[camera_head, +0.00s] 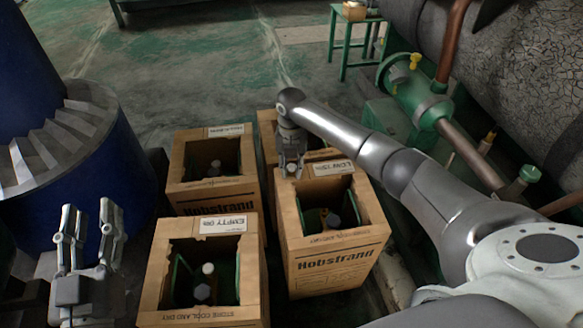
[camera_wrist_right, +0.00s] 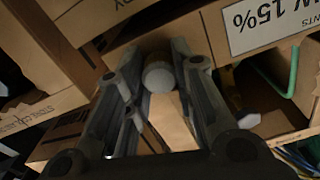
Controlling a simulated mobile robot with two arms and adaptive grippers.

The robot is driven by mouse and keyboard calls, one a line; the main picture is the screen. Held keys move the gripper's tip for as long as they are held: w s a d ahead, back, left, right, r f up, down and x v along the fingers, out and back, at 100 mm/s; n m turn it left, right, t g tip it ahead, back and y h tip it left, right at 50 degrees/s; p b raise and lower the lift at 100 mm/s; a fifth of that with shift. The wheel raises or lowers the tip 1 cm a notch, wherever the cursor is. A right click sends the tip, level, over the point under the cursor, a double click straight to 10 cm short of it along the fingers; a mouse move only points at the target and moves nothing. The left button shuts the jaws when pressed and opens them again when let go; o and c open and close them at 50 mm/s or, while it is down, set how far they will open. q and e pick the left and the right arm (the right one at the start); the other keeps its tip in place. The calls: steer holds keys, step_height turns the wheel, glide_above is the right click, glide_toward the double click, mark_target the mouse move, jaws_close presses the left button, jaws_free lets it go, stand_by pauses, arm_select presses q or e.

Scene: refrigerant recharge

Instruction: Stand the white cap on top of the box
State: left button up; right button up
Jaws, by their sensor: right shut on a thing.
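The white cap (camera_wrist_right: 158,76) shows between the fingertips of my right gripper (camera_wrist_right: 160,85) in the right wrist view, looking greyish in shadow. My right gripper (camera_head: 291,172) is shut on it at the top left corner of the cardboard box labelled LOW 15% (camera_head: 334,250). The fingers hide much of the cap, and I cannot tell whether it touches the box top. The box's label (camera_wrist_right: 268,27) also shows in the right wrist view. My left gripper (camera_head: 90,222) is open and empty, fingers up, at the lower left.
Another box labelled EMPTY (camera_head: 200,312) stands in front, with a white-topped bottle (camera_head: 208,269) inside. More boxes stand behind, one at the back left (camera_head: 213,190). A blue drum (camera_head: 85,180) is on the left, and green pipework (camera_head: 415,95) on the right.

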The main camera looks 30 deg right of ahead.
steer(key=shift+f, duration=0.2)
steer(key=o, duration=1)
steer(key=shift+r, duration=0.1)
